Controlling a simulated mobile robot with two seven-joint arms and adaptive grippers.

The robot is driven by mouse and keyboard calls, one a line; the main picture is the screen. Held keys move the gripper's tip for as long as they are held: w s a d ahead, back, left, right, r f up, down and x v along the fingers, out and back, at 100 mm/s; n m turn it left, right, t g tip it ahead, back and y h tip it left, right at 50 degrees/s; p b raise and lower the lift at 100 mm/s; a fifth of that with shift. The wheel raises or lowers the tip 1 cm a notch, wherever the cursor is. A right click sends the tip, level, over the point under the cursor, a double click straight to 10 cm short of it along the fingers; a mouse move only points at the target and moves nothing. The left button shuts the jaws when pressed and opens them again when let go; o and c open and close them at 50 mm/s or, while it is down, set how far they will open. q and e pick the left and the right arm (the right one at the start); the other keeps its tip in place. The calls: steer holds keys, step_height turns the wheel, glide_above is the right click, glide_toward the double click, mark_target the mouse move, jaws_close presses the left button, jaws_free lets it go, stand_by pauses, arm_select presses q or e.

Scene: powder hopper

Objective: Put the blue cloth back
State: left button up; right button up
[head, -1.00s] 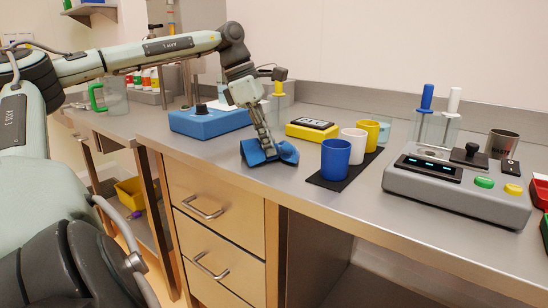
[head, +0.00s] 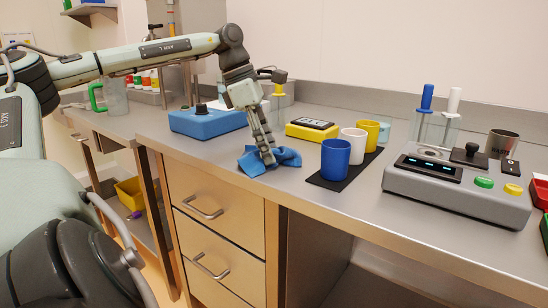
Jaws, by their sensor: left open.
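The blue cloth (head: 254,165) lies crumpled on the grey counter, left of the dark mat and near the front edge above the drawers. My left gripper (head: 268,160) points down at the cloth with its fingertips at the cloth's middle. It is open, and its fingers cover part of the cloth. Whether the fingertips touch the cloth is hard to tell. My right gripper is not in view.
A dark mat (head: 322,182) holds a blue cup (head: 336,158), a white cup (head: 353,145) and a yellow cup (head: 368,136). A blue box (head: 205,124) and a yellow scale (head: 311,131) stand behind the cloth. A grey control console (head: 455,190) stands right.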

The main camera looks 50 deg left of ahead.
arm_select(q)
steer(key=shift+r, duration=0.1)
